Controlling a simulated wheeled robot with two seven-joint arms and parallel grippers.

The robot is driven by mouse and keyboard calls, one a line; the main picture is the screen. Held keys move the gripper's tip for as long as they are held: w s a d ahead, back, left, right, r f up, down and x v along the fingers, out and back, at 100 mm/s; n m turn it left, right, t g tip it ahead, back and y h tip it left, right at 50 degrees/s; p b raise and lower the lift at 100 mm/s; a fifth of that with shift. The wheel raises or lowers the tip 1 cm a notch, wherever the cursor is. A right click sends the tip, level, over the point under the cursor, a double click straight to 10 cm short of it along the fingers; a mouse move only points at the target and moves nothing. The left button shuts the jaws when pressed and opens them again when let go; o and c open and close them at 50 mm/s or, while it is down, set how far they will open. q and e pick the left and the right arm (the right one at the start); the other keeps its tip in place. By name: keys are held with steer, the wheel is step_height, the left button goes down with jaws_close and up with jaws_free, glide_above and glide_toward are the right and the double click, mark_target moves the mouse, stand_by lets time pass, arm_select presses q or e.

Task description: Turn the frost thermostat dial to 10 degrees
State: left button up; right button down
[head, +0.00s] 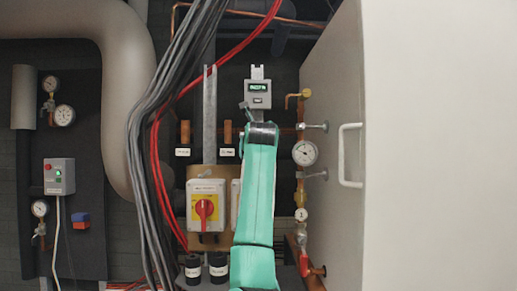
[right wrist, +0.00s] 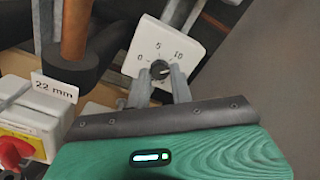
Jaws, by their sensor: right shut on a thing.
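The frost thermostat is a white square plate (right wrist: 166,45) with a printed scale reading 0, 5 and 10, in the right wrist view. Its small dark dial (right wrist: 159,69) sits at the plate's lower part. My right gripper (right wrist: 160,77) has its two grey fingers on either side of the dial, shut on it. The dial's pointer is too small and partly covered to read. In the head view my teal right arm covers the wall there, and I cannot make out the dial. My left gripper is not in view.
A red-and-yellow rotary switch (head: 205,207) is left of my arm. A gauge (head: 305,153) on copper piping and a large white cabinet (head: 440,150) are to the right. Cables (head: 150,150) hang at left.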

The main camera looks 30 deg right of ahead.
steer(key=shift+r+n+b, duration=0.1)
steer(key=shift+n+b, duration=0.45)
steer(key=shift+n, duration=0.55)
steer(key=c, duration=1.2)
jaws_free()
steer(key=shift+c, duration=0.2)
steer(key=shift+a, duration=0.1)
